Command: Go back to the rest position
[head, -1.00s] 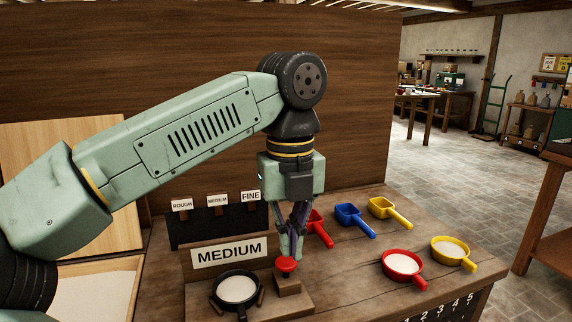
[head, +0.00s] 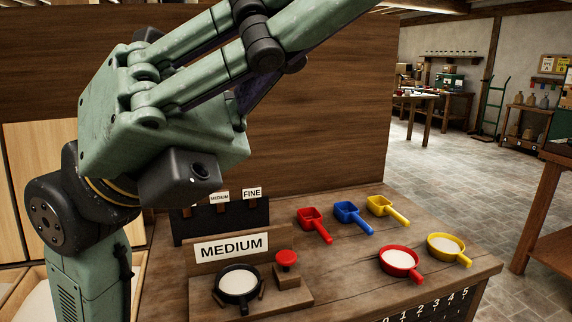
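My gripper (head: 262,52) is raised high and very close to the head camera, filling the upper left of the view. Its fingers point to the upper right and run out of the top edge, so the fingertips are hidden and I cannot see whether they are open or shut. No held thing shows in the visible part. My wrist and arm come up from the lower left. The gripper is well clear of the red button (head: 287,259) on its wooden block.
A wooden panel (head: 330,130) rises behind.

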